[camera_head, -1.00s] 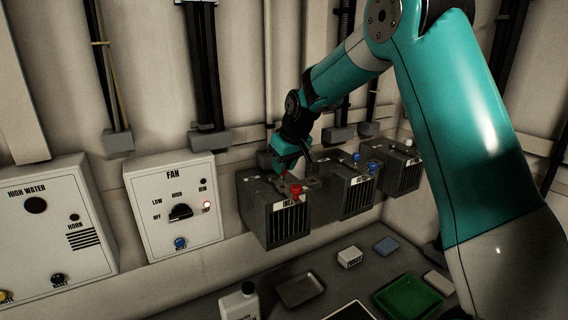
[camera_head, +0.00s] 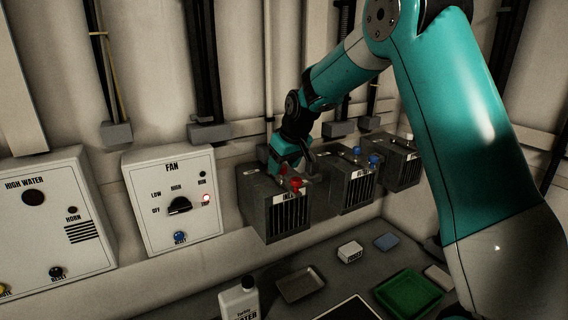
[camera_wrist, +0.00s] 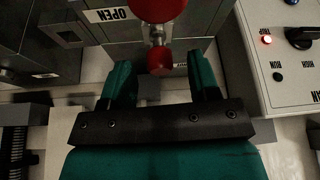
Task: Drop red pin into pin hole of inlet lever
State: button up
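The inlet box (camera_head: 272,222) is a dark grey box with a slatted front, right of the FAN panel. Two red pieces show on its top: a rear one (camera_head: 283,170) near my gripper (camera_head: 281,169) and a front one (camera_head: 296,184). In the wrist view a large red knob (camera_wrist: 157,8) lies at the top edge, with a metal piece (camera_wrist: 157,35) below it. A smaller red cap, seemingly the red pin (camera_wrist: 160,64), lies between my teal fingers (camera_wrist: 160,72), with gaps on both sides. My gripper is open. The pin hole is hidden; I cannot tell whether the pin is in it.
Two similar boxes (camera_head: 350,192) with blue knobs (camera_head: 374,161) stand to the right. The FAN panel (camera_head: 150,225) is close on the left. Below, the bench holds a white bottle (camera_head: 239,303), a grey tray (camera_head: 300,284) and a green tray (camera_head: 410,294).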

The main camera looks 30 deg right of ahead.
jog(key=b+v, duration=0.3)
jog(key=v, duration=1.4)
jog(key=shift+r, duration=0.2)
jog(key=shift+s, duration=0.1)
jog(key=s+a+f+n+g+y+b, duration=0.1)
jog(key=s+a+f+n, duration=0.1)
jog(key=s+a+f, duration=0.4)
jog(key=s+a+f+n+g+y, duration=0.1)
jog(key=s+a+f, duration=0.1)
jog(key=s+a, duration=0.65)
jog(key=s+a+f+n+g, duration=0.1)
jog(key=s+a+f, duration=0.2)
jog(key=s, duration=0.5)
jog(key=s+a+f+n+g+y, duration=0.1)
jog(key=s+a+f, duration=0.2)
jog(key=s, duration=0.4)
jog(key=shift+s+a+f+y, duration=0.3)
jog(key=shift+s+a+f, duration=0.05)
jog(key=shift+a+f, duration=0.05)
jog(key=shift+c, duration=0.5)
